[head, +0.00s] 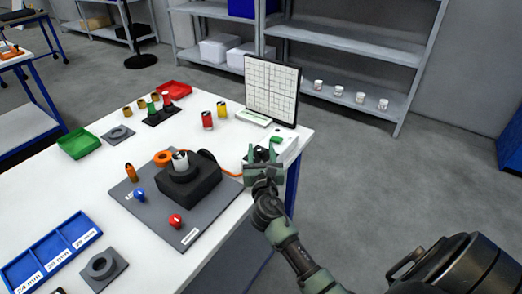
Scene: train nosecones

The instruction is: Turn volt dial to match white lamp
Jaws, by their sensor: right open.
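My right gripper (262,160) is open at the table's right edge. Its green fingers are at the near side of a small white box (289,146) with a green patch on top and a dark part beside it. The fingers and wrist hide part of the box, so I cannot make out a volt dial or any marking on it. I cannot tell whether the fingers touch it. I cannot pick out a white lamp for sure. My left gripper is not in view.
A grey plate (160,228) carries a black block (188,182) with a silver-topped cylinder, a blue knob (139,195) and a red knob (175,221). A gridded panel (270,90) stands behind the white box. Red and yellow cans stand nearby. Floor at right is clear.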

